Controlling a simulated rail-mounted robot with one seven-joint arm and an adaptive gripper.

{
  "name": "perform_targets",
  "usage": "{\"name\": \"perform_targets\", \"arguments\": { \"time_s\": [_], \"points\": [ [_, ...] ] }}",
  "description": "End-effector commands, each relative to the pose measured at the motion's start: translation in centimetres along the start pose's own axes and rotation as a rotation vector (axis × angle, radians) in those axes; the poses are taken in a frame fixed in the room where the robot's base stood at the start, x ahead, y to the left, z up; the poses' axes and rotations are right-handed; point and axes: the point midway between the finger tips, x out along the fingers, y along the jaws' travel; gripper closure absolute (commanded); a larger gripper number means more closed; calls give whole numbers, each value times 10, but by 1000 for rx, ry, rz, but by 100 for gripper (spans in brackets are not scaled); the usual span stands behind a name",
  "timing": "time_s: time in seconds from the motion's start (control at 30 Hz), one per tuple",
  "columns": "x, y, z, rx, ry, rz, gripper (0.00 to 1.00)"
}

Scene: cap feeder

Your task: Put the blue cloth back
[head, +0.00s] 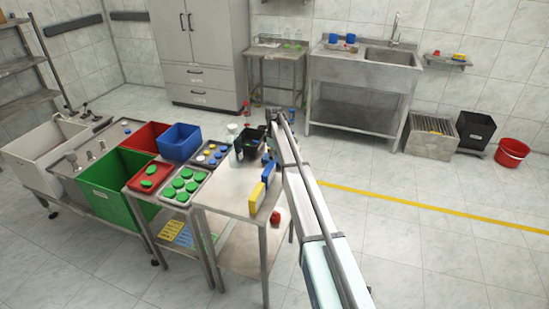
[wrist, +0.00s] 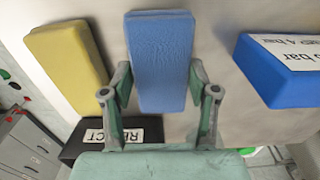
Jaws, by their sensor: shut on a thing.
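The blue cloth (wrist: 162,60) is a thick, textured blue pad in the upper middle of the wrist view. My gripper (wrist: 161,85) is shut on it, one finger against each long side. The cloth's far end extends past the fingertips, over a pale surface. I cannot tell from this view whether it touches that surface. In the head view my arm reaches over the metal table (head: 225,200), its far end near the dark items at the table's back. The fingertips and the held cloth cannot be made out there.
In the wrist view, a yellow pad (wrist: 67,65) lies left, a blue labelled block (wrist: 262,80) right, and a black REJECT box (wrist: 85,147) below. In the head view, blue (head: 268,172) and yellow (head: 257,197) blocks stand on the table's right edge; a tray of green caps (head: 165,197) is left.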

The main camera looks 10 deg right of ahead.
Motion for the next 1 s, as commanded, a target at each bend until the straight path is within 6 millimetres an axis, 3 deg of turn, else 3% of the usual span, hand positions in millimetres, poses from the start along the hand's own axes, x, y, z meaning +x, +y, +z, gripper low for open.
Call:
{"name": "perform_targets", "arguments": {
  "time_s": [0.07,0.1,0.13,0.17,0.47,0.67,1.0],
  "points": [
    [3,0,0,0,0,0,73],
    [2,0,0,0,0,0,30],
    [2,0,0,0,0,0,19],
    [2,0,0,0,0,0,16],
    [2,0,0,0,0,0,16],
    [-9,0,0,0,0,1,16],
    [-70,1,0,0,1,3,16]
  ]
}}
